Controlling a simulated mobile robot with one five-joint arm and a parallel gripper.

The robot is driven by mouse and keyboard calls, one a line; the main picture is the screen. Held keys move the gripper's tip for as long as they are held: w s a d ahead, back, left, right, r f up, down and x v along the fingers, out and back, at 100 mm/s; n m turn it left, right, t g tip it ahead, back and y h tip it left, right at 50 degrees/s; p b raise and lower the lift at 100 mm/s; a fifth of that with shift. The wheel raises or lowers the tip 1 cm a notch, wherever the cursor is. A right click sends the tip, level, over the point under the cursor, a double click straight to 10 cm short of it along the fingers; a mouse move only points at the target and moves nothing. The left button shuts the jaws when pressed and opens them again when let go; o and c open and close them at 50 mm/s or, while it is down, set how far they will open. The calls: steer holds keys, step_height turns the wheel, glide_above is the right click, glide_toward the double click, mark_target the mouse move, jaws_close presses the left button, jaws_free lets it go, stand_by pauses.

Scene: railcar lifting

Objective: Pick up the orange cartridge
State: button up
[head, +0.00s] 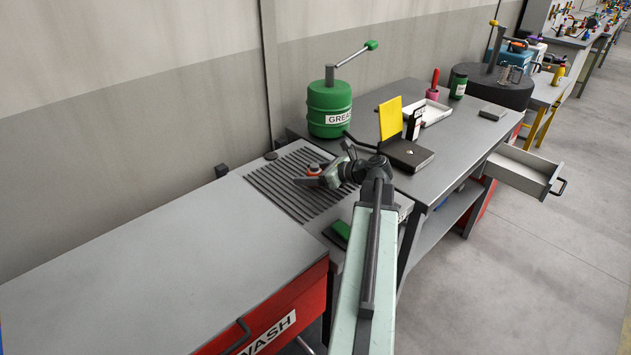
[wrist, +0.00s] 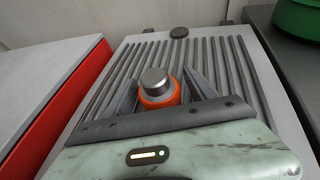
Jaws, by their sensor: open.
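The orange cartridge (wrist: 160,97) has a silver metal cap and stands upright on the ribbed grey rack. In the wrist view it is between the two dark fingers of my gripper (wrist: 162,93), which are open, with a finger on each side. I cannot tell whether either finger touches it; its lower part is hidden by the gripper body.
The ribbed rack (head: 272,190) lies between the red wash cabinet's grey top (head: 150,255) and the bench. A green grease drum (head: 330,105) stands behind. A dark box (head: 408,153) with a yellow card is right of my wrist. An open drawer (head: 520,172) juts out at the right.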

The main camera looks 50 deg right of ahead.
steer(key=shift+w+a+f, duration=0.15)
steer(key=shift+w+f, duration=0.1)
steer(key=shift+w, duration=0.35)
jaws_close()
steer(key=shift+r, duration=0.1)
